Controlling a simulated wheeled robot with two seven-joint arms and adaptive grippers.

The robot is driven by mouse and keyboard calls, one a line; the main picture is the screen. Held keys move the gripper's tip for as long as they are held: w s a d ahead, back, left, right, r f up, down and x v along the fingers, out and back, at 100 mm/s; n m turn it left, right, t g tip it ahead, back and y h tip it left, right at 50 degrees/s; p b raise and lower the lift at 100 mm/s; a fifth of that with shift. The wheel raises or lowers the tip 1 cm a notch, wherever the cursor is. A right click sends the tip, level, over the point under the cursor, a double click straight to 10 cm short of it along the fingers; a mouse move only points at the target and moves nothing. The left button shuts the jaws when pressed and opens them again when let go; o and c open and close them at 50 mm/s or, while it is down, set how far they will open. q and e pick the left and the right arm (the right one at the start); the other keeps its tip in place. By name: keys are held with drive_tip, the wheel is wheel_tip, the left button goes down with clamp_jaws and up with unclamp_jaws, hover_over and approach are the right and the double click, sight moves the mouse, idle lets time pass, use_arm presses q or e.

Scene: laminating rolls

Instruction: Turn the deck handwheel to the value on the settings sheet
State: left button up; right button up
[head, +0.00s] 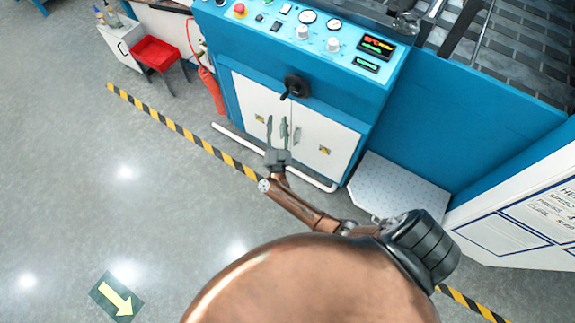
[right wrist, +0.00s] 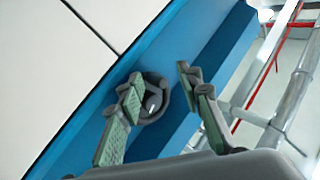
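The dark deck handwheel (head: 295,87) with a crank knob sits on the front of the blue machine, below its control panel. My right gripper (head: 276,122) is open and empty in front of the white cabinet doors, below the handwheel in the picture. In the right wrist view its green-padded fingers (right wrist: 159,75) stand apart, with the handwheel (right wrist: 152,98) showing beyond and partly hidden by the left finger. No contact shows. The settings sheet (head: 540,218) is a white board at the right edge; its text is partly cut off. My left gripper is not in view.
The control panel (head: 318,38) carries gauges, knobs, a red stop button and lit displays. A white rail (head: 317,181) runs low before the cabinet (head: 262,98). A grey step plate (head: 398,186) stands right of it. Floor at left is clear.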

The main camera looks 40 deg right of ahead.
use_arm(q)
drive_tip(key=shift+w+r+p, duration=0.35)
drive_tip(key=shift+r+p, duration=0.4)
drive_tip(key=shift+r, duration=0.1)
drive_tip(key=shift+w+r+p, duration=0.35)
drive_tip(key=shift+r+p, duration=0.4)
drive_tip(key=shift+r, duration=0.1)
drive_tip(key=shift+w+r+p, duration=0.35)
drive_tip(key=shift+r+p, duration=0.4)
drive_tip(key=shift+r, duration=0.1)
use_arm(e)
drive_tip(key=s+a+f+n+y, duration=0.2)
drive_tip(key=s+f+n+y, duration=0.2)
drive_tip(key=f, duration=0.4)
drive_tip(key=s+a+f+n+g+y, duration=0.1)
drive_tip(key=s+f+n+y, duration=0.3)
drive_tip(key=f, duration=0.4)
drive_tip(key=shift+s+a+y, duration=0.5)
drive_tip(key=shift+s+y, duration=0.3)
drive_tip(key=shift+s, duration=0.25)
drive_tip(key=shift+f, duration=0.1)
